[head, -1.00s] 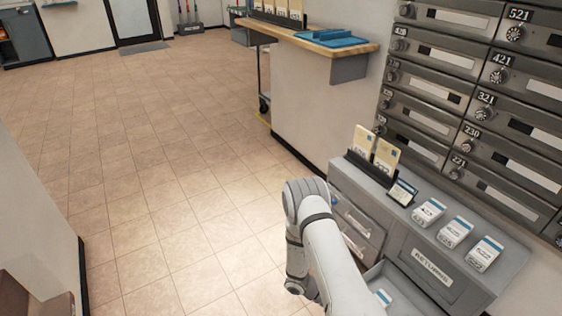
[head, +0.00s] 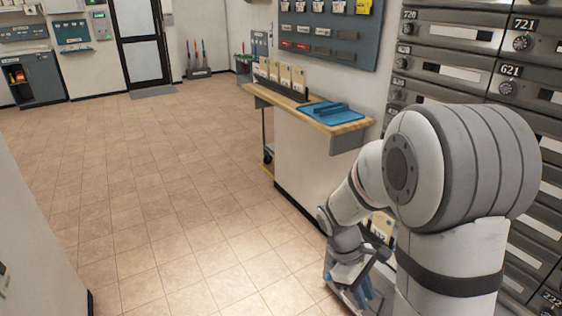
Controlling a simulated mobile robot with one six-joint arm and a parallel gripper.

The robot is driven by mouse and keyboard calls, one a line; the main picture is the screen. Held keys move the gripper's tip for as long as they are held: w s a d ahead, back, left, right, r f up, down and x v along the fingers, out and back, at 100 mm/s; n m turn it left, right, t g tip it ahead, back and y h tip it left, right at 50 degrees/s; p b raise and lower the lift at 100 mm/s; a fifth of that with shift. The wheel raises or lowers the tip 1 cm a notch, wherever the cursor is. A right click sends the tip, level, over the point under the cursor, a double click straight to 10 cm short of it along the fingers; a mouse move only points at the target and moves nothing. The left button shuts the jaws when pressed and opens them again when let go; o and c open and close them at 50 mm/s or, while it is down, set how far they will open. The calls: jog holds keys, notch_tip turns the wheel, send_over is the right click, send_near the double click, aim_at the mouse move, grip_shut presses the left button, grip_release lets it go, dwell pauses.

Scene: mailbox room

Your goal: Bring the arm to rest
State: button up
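My arm fills the right side of the head view, its large white and grey joint close to the camera. The forearm reaches down and to the left, away from the camera. My gripper (head: 355,292) is at the lower middle, pointing downward beside the grey cabinet area in front of the mailboxes. Its fingers are small and partly cut off by the arm and the picture's lower edge. I cannot tell whether they are open or hold anything.
A wall of grey mailboxes (head: 450,68) stands close behind my arm on the right. A wooden counter (head: 345,126) carries a blue tray (head: 331,113) and a rack of envelopes (head: 281,78). The tiled floor (head: 150,190) to the left is clear up to the glass door (head: 139,42).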

jog(key=s+a+r+m+t+y+p, duration=0.1)
jog(key=s+r+m+t+p, duration=0.1)
jog(key=r, duration=0.5)
jog(key=s+a+r+m+t+y+p, duration=0.1)
jog(key=s+r+m+t+p, duration=0.1)
jog(key=r, duration=0.6)
jog(key=s+a+r+m+t+y+p, duration=0.1)
jog(key=s+r+m+t+y+p, duration=0.1)
jog(key=s+r+m+p, duration=0.2)
jog(key=shift+s+a+r+m+p, duration=0.35)
jog(key=shift+r+m+p, duration=0.5)
jog(key=shift+r, duration=0.95)
